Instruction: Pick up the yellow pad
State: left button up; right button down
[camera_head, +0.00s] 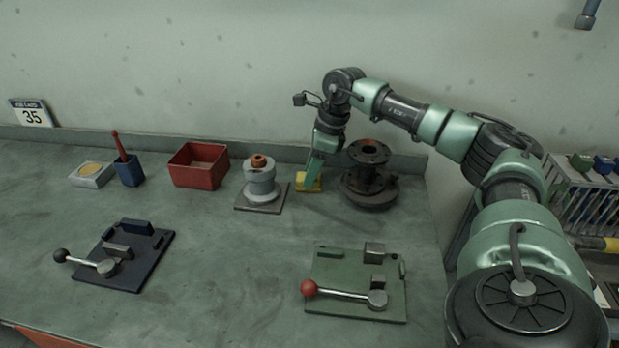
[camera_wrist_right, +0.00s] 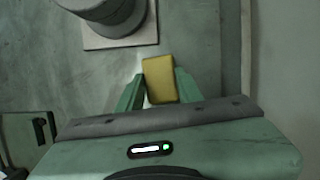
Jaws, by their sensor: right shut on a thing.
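The yellow pad (camera_head: 308,182) is a small block on the bench, between the grey spool-like part and the dark flanged valve body. My right gripper (camera_head: 313,176) reaches down onto it from above. In the right wrist view the yellow pad (camera_wrist_right: 159,80) sits between the two green fingers of my right gripper (camera_wrist_right: 160,88), which are shut on it. I cannot tell whether the pad is clear of the bench. My left gripper is not in view.
The grey part (camera_head: 262,190) stands on a square plate left of the pad. The dark valve body (camera_head: 369,180) stands close on the right. A red bin (camera_head: 198,166) is farther left. A green clamp fixture (camera_head: 340,270) and a blue fixture (camera_head: 120,255) lie nearer the front.

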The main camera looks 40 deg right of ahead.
jog(key=shift+r, duration=0.1)
notch_tip(320, 180, up, 20)
jog(key=p, duration=0.1)
dwell(0.4)
